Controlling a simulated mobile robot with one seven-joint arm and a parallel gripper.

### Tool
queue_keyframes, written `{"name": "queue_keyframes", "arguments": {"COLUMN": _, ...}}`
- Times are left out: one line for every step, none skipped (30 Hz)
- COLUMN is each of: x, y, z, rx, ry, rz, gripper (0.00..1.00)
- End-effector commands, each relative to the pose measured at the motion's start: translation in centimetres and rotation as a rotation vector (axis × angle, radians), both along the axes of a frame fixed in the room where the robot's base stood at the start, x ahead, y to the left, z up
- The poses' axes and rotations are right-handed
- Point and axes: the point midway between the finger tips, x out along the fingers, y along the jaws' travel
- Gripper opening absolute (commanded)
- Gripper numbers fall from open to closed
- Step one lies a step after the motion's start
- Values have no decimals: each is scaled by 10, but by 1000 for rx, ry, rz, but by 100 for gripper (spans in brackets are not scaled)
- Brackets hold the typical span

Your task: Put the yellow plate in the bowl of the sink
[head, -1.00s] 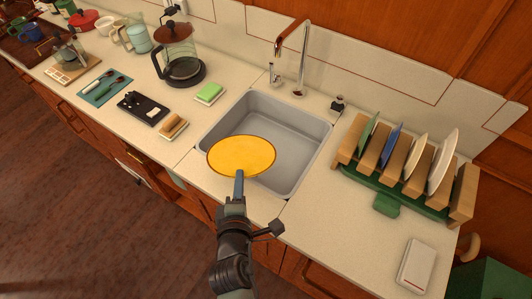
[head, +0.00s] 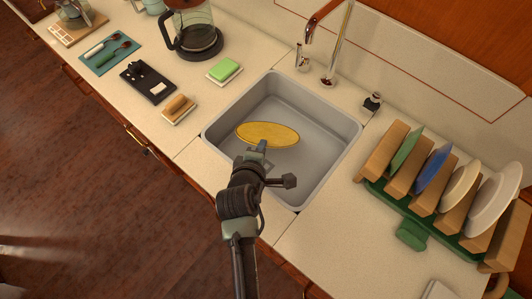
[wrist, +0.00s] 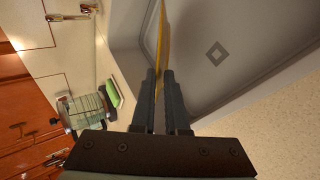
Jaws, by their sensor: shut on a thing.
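The yellow plate (head: 268,134) is inside the outline of the grey sink bowl (head: 318,168) in the head view. It looks tilted, and I cannot tell whether it touches the bowl's floor. My gripper (head: 262,147) is shut on the plate's near edge, reaching in over the sink's front rim. In the wrist view, my gripper's two dark fingers (wrist: 164,82) pinch the plate (wrist: 161,45), which shows edge-on beside the bowl's grey wall and floor (wrist: 240,55). The gripper's tips are partly hidden by my wrist in the head view.
A tap (head: 330,45) stands behind the sink. A wooden rack (head: 393,146) with several plates stands on the right. A green sponge (head: 225,70), a brush (head: 179,109), a black tray (head: 147,83) and a coffee press (head: 193,30) are on the left. The bowl holds nothing else visible.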

Motion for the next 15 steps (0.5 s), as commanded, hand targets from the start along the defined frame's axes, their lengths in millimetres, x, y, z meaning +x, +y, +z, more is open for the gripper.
{"name": "queue_keyframes", "arguments": {"x": 1, "y": 0, "z": -4, "rx": 0, "ry": -3, "rz": 2, "gripper": 0}}
{"name": "queue_keyframes", "arguments": {"x": 1, "y": 0, "z": -7, "rx": -1, "ry": -4, "rz": 1, "gripper": 0}}
{"name": "queue_keyframes", "arguments": {"x": 1, "y": 0, "z": -9, "rx": 0, "ry": -4, "rz": 1, "gripper": 0}}
{"name": "queue_keyframes", "arguments": {"x": 1, "y": 0, "z": -12, "rx": 0, "ry": -5, "rz": 1, "gripper": 0}}
{"name": "queue_keyframes", "arguments": {"x": 1, "y": 0, "z": -16, "rx": 0, "ry": -4, "rz": 1, "gripper": 0}}
{"name": "queue_keyframes", "arguments": {"x": 1, "y": 0, "z": -22, "rx": -1, "ry": -3, "rz": 1, "gripper": 0}}
{"name": "queue_keyframes", "arguments": {"x": 1, "y": 0, "z": -27, "rx": -1, "ry": -3, "rz": 2, "gripper": 0}}
{"name": "queue_keyframes", "arguments": {"x": 1, "y": 1, "z": -32, "rx": 0, "ry": -2, "rz": 2, "gripper": 0}}
{"name": "queue_keyframes", "arguments": {"x": 1, "y": 1, "z": -39, "rx": -1, "ry": -3, "rz": 1, "gripper": 0}}
{"name": "queue_keyframes", "arguments": {"x": 1, "y": 0, "z": -43, "rx": -2, "ry": -4, "rz": 2, "gripper": 0}}
{"name": "queue_keyframes", "arguments": {"x": 1, "y": 1, "z": -46, "rx": -1, "ry": -3, "rz": 2, "gripper": 0}}
{"name": "queue_keyframes", "arguments": {"x": 1, "y": 1, "z": -49, "rx": 1, "ry": -5, "rz": 2, "gripper": 0}}
{"name": "queue_keyframes", "arguments": {"x": 1, "y": 1, "z": -50, "rx": 1, "ry": -5, "rz": 2, "gripper": 0}}
{"name": "queue_keyframes", "arguments": {"x": 1, "y": 1, "z": -51, "rx": 1, "ry": -5, "rz": 2, "gripper": 0}}
{"name": "queue_keyframes", "arguments": {"x": 1, "y": 1, "z": -51, "rx": 1, "ry": -5, "rz": 2, "gripper": 0}}
